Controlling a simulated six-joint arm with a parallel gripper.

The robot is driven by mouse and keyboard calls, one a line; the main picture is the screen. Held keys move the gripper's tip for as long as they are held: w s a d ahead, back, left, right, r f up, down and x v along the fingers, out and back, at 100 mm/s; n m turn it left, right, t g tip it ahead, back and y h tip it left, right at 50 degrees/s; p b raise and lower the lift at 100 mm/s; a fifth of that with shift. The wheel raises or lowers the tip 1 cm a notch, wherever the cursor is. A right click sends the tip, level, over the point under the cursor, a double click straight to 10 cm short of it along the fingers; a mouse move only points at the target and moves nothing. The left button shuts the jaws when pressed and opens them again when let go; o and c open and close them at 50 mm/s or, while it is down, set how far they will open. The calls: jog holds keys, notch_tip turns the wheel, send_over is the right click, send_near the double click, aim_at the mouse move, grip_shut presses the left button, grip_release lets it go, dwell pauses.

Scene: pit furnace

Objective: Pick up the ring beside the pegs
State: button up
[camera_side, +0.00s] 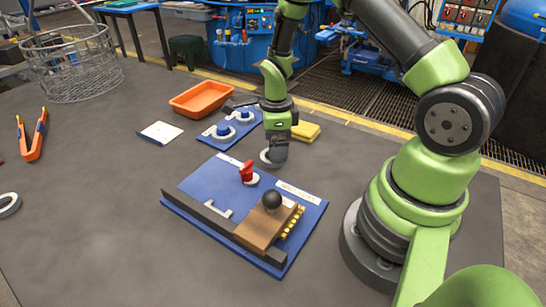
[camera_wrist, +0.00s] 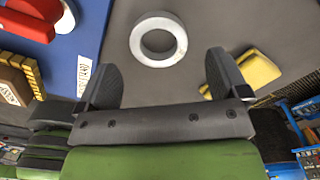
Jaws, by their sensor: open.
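A light grey metal ring (camera_wrist: 140,40) lies flat on the grey table in the wrist view, just beyond and between my fingertips. In the side view the ring (camera_side: 264,157) is partly hidden behind my gripper (camera_side: 278,155). My gripper, seen also in the wrist view (camera_wrist: 161,76), is open with its two dark fingers apart and nothing between them. It points down above the ring. Two blue pegs (camera_side: 223,128) with pale rings at their bases stand on a small blue board (camera_side: 215,140), behind and left of the ring in the side view. The pegs are not in the wrist view.
A larger blue board (camera_side: 208,178) carries a red knob (camera_side: 247,172) and a wooden block with a black ball (camera_side: 272,200). A yellow block (camera_side: 306,132) lies behind my gripper. An orange tray (camera_side: 202,98) stands behind the pegs. Another ring (camera_side: 9,205) lies far left.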

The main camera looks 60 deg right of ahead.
notch_tip(320, 180, down, 3)
jog(key=shift+f, duration=0.2)
jog(key=shift+c, duration=0.2)
jog(key=c, duration=1.1)
jog(key=shift+r, duration=0.1)
